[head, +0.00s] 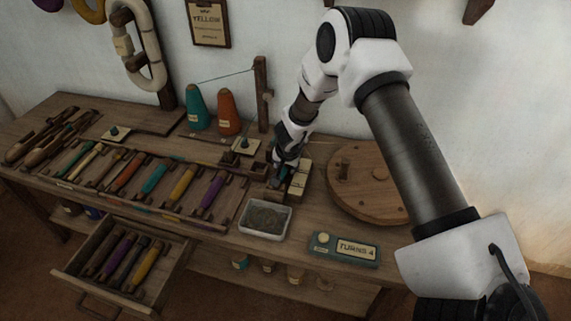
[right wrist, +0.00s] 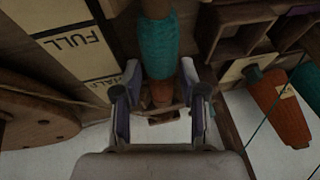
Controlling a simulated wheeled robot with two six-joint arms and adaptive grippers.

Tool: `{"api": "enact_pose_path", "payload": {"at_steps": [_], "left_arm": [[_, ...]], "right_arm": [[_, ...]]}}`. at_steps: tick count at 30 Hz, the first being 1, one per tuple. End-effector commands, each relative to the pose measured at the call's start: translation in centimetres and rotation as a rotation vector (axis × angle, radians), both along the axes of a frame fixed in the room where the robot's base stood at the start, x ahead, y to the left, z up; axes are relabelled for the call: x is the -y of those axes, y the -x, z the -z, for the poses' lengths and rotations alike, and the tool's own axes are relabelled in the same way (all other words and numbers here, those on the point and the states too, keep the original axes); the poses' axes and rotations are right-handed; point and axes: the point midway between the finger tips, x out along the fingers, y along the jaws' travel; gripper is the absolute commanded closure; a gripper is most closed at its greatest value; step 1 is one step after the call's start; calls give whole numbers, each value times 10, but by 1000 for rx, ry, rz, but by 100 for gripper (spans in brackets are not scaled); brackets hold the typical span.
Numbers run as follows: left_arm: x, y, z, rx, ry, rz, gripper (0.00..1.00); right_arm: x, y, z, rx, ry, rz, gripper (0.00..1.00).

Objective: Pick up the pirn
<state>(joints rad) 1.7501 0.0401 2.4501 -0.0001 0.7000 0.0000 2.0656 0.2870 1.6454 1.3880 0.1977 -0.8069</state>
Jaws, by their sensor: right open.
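The pirn (right wrist: 160,48), wound with teal thread on a brown wooden core, shows in the right wrist view. Its lower wooden end lies between the two fingers of my right gripper (right wrist: 158,88). The fingers are spread apart, with a gap visible on each side of it. In the head view my right gripper (head: 278,163) is low over the bench beside the pale gauge board (head: 298,178). The gripper and arm mostly hide the pirn there. My left gripper is out of view.
The gauge board reading FULL (right wrist: 82,42) is close beside the pirn. A round wooden disc (head: 350,197), grey tray (head: 286,232), TURNS counter (head: 343,250), orange cone (head: 229,113) and teal cone (head: 198,108) stand around. Several pirns lie in the rack and open drawer (head: 163,283).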

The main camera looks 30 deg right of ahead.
Motion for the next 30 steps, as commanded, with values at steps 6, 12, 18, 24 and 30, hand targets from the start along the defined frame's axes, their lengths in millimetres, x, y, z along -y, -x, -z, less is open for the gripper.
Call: {"api": "enact_pose_path", "payload": {"at_steps": [6,12,18,24,30], "left_arm": [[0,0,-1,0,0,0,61],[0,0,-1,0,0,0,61],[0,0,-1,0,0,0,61],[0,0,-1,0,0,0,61],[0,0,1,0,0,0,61]], "right_arm": [[0,0,3,0,0,0,58],[0,0,3,0,0,0,58],[0,0,3,0,0,0,100],[0,0,3,0,0,0,100],[0,0,-4,2,0,1,100]]}}
